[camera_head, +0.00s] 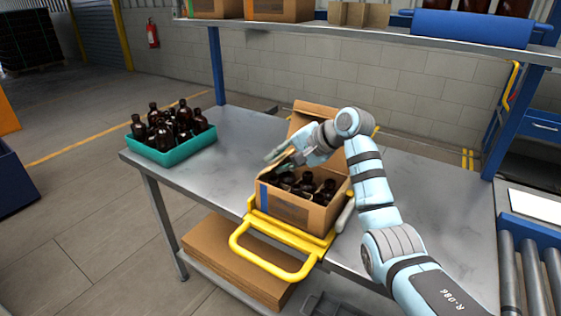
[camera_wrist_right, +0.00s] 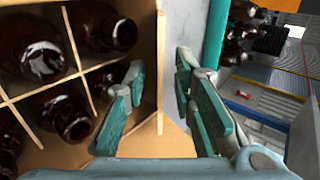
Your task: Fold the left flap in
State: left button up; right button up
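An open cardboard box (camera_head: 290,211) stands on the metal table, with dark amber bottles (camera_head: 306,187) inside. Its back flap (camera_head: 312,110) stands up. In the right wrist view, thin dividers (camera_wrist_right: 75,42) separate the bottles (camera_wrist_right: 70,118). My right gripper (camera_head: 276,155) is over the box's left rear edge. In the right wrist view my right gripper (camera_wrist_right: 162,108) is open, its fingers on either side of a cardboard edge (camera_wrist_right: 160,60). I cannot tell whether they touch it. The left flap is not clearly visible; my gripper and arm hide part of that side. My left gripper is out of view.
A yellow frame (camera_head: 268,262) sits at the box's front, over the table edge. A teal tray (camera_head: 176,153) of bottles stands at the table's left. Bare table (camera_head: 235,148) lies between tray and box. A shelf (camera_head: 390,36) runs above the back.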

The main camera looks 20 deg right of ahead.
grip_shut()
jog(key=f+b, duration=0.1)
jog(key=b, duration=0.1)
jog(key=t+y+b, duration=0.1)
jog(key=b, duration=0.1)
jog(key=shift+s+d+f+t+b, duration=0.2)
jog(key=shift+f+t+b, duration=0.1)
jog(key=shift+f+b, duration=0.1)
jog(key=shift+r+y+b, duration=0.15)
jog(key=shift+y+b, duration=0.25)
jog(key=shift+s+r+t, duration=0.1)
jog(key=shift+r+t, duration=0.05)
jog(key=shift+t, duration=0.15)
jog(key=shift+r, duration=0.15)
grip_release()
